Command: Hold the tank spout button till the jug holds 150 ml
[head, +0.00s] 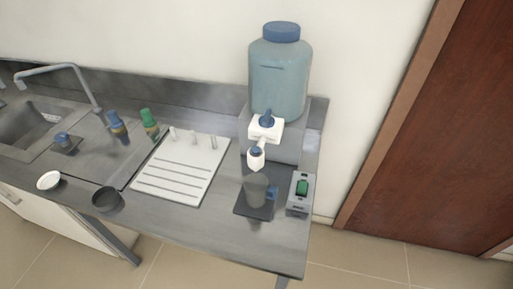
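The tank (280,80) is a translucent blue-green bottle with a blue cap, standing on a grey stand at the back right of the counter. Its white spout (265,130) sticks out in front, with a blue button-like piece (267,119) on top and a white nozzle (256,160) below. The jug (256,190), clear grey with a blue handle at its right, stands upright on a dark square pad under the nozzle. Its water level and markings are too small to read. My gripper is not in view.
A grey box with a green switch (302,187) sits right of the jug. A white grooved board (182,182) with pegs lies to the left. Farther left are two small bottles (149,121), a dark bowl (106,198), a white dish (48,180) and a sink with a tap.

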